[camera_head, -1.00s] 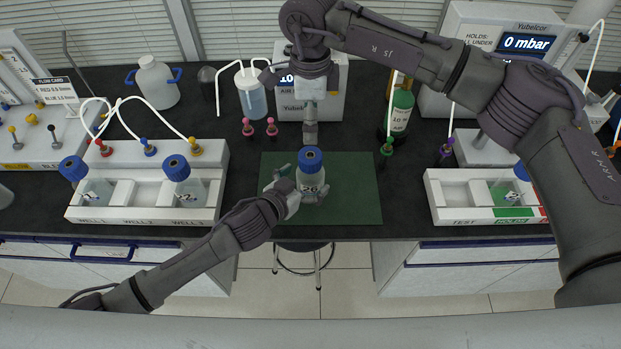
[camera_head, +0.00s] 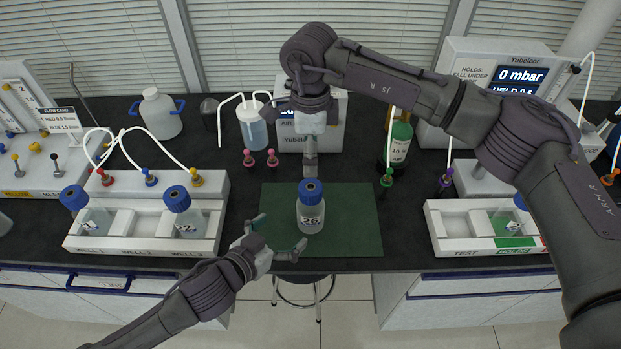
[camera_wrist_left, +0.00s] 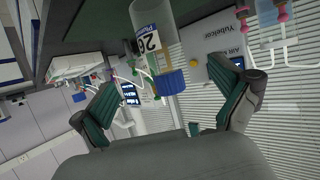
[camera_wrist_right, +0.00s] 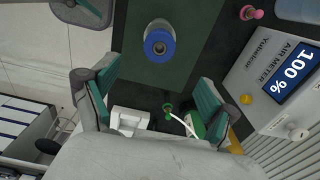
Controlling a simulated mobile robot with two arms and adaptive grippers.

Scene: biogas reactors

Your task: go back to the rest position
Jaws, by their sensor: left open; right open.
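A clear bottle (camera_head: 311,212) with a blue cap and the label 26 stands upright on the green mat (camera_head: 354,215). My left gripper (camera_head: 273,236) is open and empty, to the lower left of the bottle and apart from it. The bottle also shows between the spread fingers in the left wrist view (camera_wrist_left: 155,50). My right gripper (camera_head: 311,150) hangs above and behind the bottle, pointing down; its fingers are open in the right wrist view (camera_wrist_right: 160,95). The bottle's blue cap (camera_wrist_right: 159,45) shows beyond them, not held.
A white rack (camera_head: 140,245) with two blue-capped bottles stands at the left, another rack (camera_head: 470,243) at the right. The air meter (camera_head: 335,115), a wash bottle (camera_head: 251,125) and a green bottle (camera_head: 400,145) stand behind the mat. The bench's front edge lies below the mat.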

